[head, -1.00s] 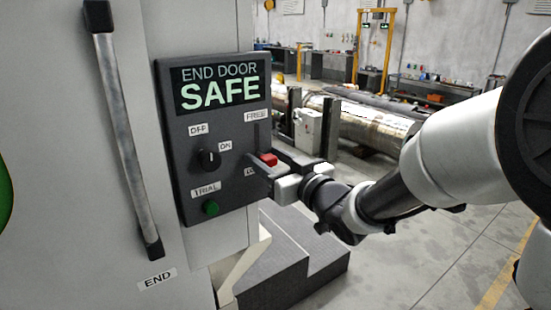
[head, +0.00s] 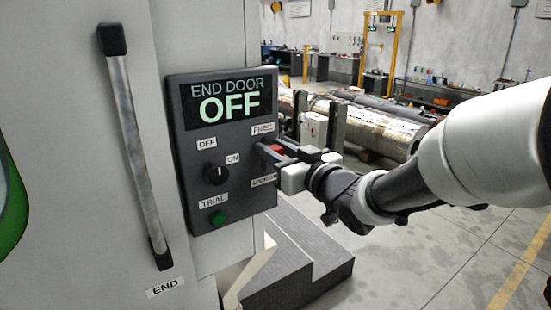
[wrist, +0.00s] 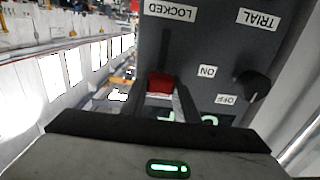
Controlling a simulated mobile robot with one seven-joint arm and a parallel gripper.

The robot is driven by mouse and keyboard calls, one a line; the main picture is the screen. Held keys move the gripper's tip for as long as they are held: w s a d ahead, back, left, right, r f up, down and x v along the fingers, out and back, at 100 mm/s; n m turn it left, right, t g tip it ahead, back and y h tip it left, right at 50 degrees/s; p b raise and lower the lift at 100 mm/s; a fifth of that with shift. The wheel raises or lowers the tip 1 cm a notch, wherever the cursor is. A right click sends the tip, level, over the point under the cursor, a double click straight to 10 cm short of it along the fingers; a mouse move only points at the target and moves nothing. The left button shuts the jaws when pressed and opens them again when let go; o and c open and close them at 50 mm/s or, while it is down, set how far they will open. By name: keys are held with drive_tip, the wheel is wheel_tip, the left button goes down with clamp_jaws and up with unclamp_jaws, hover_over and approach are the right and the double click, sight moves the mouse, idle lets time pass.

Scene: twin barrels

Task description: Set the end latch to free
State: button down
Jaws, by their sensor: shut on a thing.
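The control panel (head: 222,120) carries the end latch, a red slider (head: 277,149), on its right side between a FREE label (head: 263,128) above and a LOCKED label (head: 263,181) below. The slider stands in the upper part, just below the FREE label. My gripper (head: 274,152) is shut on the red slider, reaching in from the right. The upside-down wrist view shows the red slider (wrist: 160,83) between my dark fingers, well away from LOCKED; the FREE label is hidden there. The display (head: 229,101) reads "END DOOR OFF".
Left of the latch are a black OFF/ON knob (head: 215,174) and a green TRIAL button (head: 218,218). A long door handle (head: 136,150) stands at the left. A dark stepped block (head: 300,265) lies below the panel. Open floor is at the right.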

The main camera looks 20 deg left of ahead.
drive_tip(key=shift+r, duration=0.6)
drive_tip(key=c, duration=1.4)
unclamp_jaws()
drive_tip(key=shift+o, duration=0.2)
drive_tip(key=shift+f, duration=0.1)
drive_tip(key=b+v, duration=0.2)
drive_tip(key=v, duration=1.5)
drive_tip(key=shift+s, duration=0.25)
drive_tip(key=shift+d, duration=0.1)
